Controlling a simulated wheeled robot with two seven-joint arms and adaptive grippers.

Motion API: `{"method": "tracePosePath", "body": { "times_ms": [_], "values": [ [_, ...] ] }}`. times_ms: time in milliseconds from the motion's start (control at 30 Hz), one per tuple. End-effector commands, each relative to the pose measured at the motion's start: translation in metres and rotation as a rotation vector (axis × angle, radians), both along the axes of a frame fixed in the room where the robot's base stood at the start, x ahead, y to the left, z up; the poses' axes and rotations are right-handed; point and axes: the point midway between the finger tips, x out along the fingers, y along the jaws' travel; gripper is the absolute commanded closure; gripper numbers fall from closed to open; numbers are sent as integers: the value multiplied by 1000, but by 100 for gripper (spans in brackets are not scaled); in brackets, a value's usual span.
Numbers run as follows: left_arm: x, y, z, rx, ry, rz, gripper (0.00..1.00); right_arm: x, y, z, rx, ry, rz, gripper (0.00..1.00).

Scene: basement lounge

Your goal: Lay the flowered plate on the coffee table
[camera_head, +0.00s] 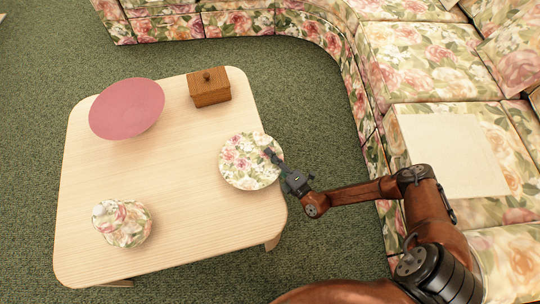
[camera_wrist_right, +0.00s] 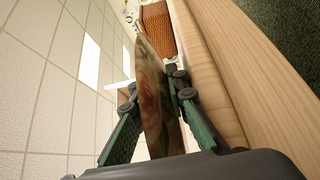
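The flowered plate (camera_head: 247,165) is round, with pink and green flowers on a light ground. In the head view it overlaps the right edge of the pale wooden coffee table (camera_head: 175,190). My right gripper (camera_head: 270,155) reaches in from the right and is shut on the plate's rim. In the right wrist view the plate (camera_wrist_right: 152,100) shows edge-on between the two fingers (camera_wrist_right: 155,105), apart from the table's wooden edge (camera_wrist_right: 225,70) and seemingly a little above it. My left gripper is not in view.
On the table are a pink round plate or dish (camera_head: 127,108), a brown wooden box (camera_head: 209,88) with a knob, and a flowered lidded pot (camera_head: 122,223). The table's middle is bare. A flowered sofa (camera_head: 430,60) curves around the back and right, with a cream cloth (camera_head: 455,155) on its seat.

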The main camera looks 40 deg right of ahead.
Motion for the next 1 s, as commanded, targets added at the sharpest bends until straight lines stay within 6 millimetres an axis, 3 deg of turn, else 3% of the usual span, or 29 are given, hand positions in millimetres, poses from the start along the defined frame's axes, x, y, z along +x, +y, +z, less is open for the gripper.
{"method": "tracePosePath", "body": {
  "times_ms": [33,300,500,700,1000],
  "values": [
    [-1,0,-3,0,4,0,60,-24,2,-28,-5,56,11,66],
    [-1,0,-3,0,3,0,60,-80,0,-19,-3,36,10,66],
    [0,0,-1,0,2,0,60,-108,-1,-10,-5,15,8,66],
    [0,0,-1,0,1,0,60,-120,-2,-5,-5,4,7,66],
    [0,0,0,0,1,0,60,-119,-3,-3,-5,-1,6,66]
  ]
}}
